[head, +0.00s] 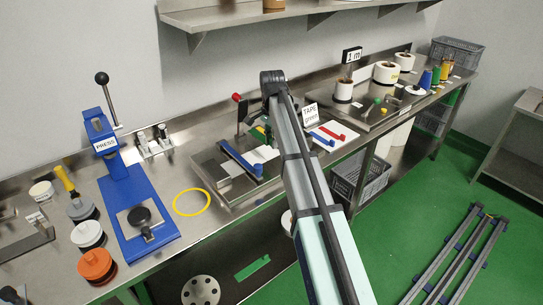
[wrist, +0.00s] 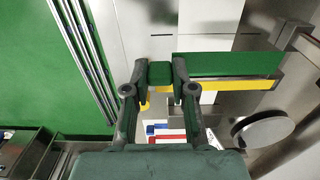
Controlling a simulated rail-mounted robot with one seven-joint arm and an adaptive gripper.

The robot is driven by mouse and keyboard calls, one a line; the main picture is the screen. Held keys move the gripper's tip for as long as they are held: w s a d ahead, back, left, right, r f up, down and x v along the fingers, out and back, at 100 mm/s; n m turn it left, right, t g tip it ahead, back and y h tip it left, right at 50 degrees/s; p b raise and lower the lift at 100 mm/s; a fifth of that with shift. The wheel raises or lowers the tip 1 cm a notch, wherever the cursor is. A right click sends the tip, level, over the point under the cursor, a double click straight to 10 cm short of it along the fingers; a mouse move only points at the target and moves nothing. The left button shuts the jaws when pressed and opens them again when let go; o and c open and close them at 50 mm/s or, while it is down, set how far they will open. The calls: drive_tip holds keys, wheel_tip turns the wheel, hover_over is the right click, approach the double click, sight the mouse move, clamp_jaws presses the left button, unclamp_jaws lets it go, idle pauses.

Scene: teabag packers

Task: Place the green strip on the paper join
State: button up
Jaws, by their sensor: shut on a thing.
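My gripper (wrist: 160,75) is shut on a small green strip (wrist: 160,71), which spans between its two fingertips in the wrist view. In the head view my arm hides most of the gripper, over the bench near a steel fixture (head: 212,163) with a blue lever (head: 240,159). White paper (head: 263,154) lies by this lever; the join itself cannot be made out. A longer green band (wrist: 225,64) lies right of the fingertips in the wrist view, with a yellow strip (wrist: 240,84) below it. Whether the held strip touches anything cannot be told.
A sign reading TAPE green (head: 310,115) stands behind a white board (head: 345,127) with red and blue handles. A blue press (head: 135,205) and a yellow ring (head: 192,202) are at left. Spools stand at the far right. The bench front edge borders green floor.

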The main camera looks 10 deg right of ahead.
sight(272, 165)
drive_tip(key=shift+f+p, duration=0.8)
drive_tip(key=shift+f, duration=3.45)
drive_tip(key=shift+f, duration=0.1)
drive_tip(key=o, duration=0.8)
wheel_tip(272, 165, up, 12)
drive_tip(key=b, duration=0.2)
drive_tip(key=shift+b, duration=0.35)
